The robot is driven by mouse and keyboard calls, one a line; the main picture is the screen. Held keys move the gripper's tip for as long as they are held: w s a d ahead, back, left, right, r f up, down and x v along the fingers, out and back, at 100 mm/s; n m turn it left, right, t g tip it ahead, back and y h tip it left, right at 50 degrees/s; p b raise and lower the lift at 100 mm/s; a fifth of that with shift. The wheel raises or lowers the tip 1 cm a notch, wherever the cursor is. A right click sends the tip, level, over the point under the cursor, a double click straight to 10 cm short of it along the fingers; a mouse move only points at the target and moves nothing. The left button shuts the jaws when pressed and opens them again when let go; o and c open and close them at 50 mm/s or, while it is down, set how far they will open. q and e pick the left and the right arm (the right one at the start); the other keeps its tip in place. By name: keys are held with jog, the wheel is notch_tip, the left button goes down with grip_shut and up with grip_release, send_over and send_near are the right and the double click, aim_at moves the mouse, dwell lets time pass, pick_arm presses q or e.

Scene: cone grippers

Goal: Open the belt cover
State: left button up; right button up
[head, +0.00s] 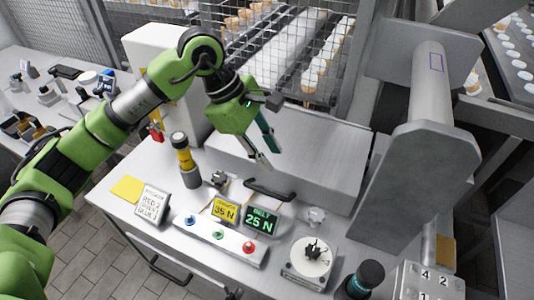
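The belt cover (310,150) is a broad grey metal lid on the machine table, and it looks shut. A black bar handle (269,191) sits at its front left edge. My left gripper (272,158) is above the left part of the cover, pointing down, a little above and behind the handle in the picture. Its two fingers are apart with nothing between them, and it does not appear to touch the handle. My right gripper is not in view.
In front of the cover are two small displays reading 35 N (225,209) and 25 N (261,220), a button panel (216,236) and a white dial (311,256). A yellow-black cylinder (184,158) stands left. A tall grey metal structure (415,170) rises right. Wire mesh (270,50) stands behind.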

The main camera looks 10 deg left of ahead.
pick_arm(q)
jog(key=v, duration=1.2)
jog(key=shift+s, duration=0.1)
